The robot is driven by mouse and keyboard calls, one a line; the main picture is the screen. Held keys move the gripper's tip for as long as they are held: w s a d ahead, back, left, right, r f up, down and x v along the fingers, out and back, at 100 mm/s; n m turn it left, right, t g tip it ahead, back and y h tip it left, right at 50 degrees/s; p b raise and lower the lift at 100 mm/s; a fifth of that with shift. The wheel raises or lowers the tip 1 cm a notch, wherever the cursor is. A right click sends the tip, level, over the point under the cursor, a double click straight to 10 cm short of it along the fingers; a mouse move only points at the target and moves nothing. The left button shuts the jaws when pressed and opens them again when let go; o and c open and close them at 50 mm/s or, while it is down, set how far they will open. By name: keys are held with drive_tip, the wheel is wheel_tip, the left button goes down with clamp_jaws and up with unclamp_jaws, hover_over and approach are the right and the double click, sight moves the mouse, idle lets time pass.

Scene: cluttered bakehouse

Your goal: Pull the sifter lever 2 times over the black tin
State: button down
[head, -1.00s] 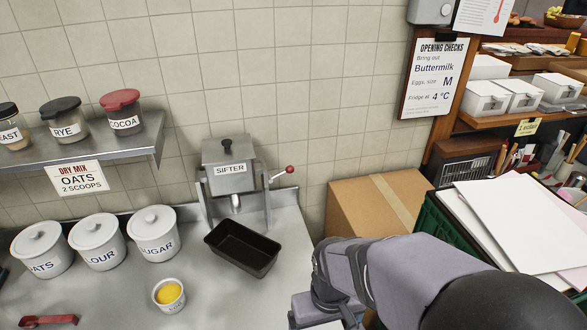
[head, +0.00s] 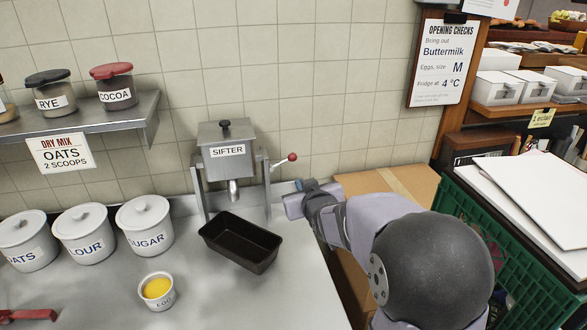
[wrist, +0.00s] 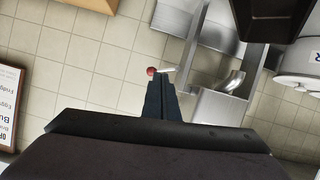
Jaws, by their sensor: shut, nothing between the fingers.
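The sifter (head: 227,165) is a grey metal hopper on a stand against the tiled wall. Its lever (head: 280,163) sticks out to the right and ends in a red knob (head: 292,157). The black tin (head: 240,242) stands empty on the counter below the spout. My gripper (head: 298,184) is just below the knob in the head view, and its fingers are hard to make out there. In the wrist view my gripper (wrist: 158,82) is shut and empty, and its tips appear close to the red knob (wrist: 151,71). I cannot tell whether they touch.
A cardboard box (head: 395,183) stands behind my arm, and a green crate (head: 510,260) with papers is at the right. White canisters (head: 83,234) and an egg cup (head: 157,290) are left of the tin. A shelf (head: 100,112) hangs above the canisters.

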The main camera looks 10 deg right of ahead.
drive_tip(key=w+r+t+b, duration=0.2)
drive_tip(key=w+r+t, duration=0.1)
drive_tip(key=w+r, duration=0.1)
drive_tip(key=shift+w+d+r+n+t, duration=0.2)
drive_tip(key=shift+d+r+n+t, duration=0.1)
drive_tip(key=shift+r+n, duration=0.1)
drive_tip(key=shift+w, duration=0.1)
drive_tip(key=p, duration=0.5)
hover_over(294, 156)
drive_tip(key=s+a, duration=0.2)
drive_tip(key=s, duration=0.1)
drive_tip(key=shift+w+d+f+p, duration=0.1)
drive_tip(key=shift+d+f+p, duration=0.2)
drive_tip(key=shift+f, duration=0.45)
drive_tip(key=shift+w+d+f+p, duration=0.15)
drive_tip(key=shift+f+p, duration=0.2)
drive_tip(key=shift+f, duration=0.35)
drive_tip(key=shift+d+f+p, duration=0.2)
drive_tip(key=shift+f+p, duration=0.15)
drive_tip(key=shift+f, duration=0.4)
drive_tip(key=shift+f, duration=0.15)
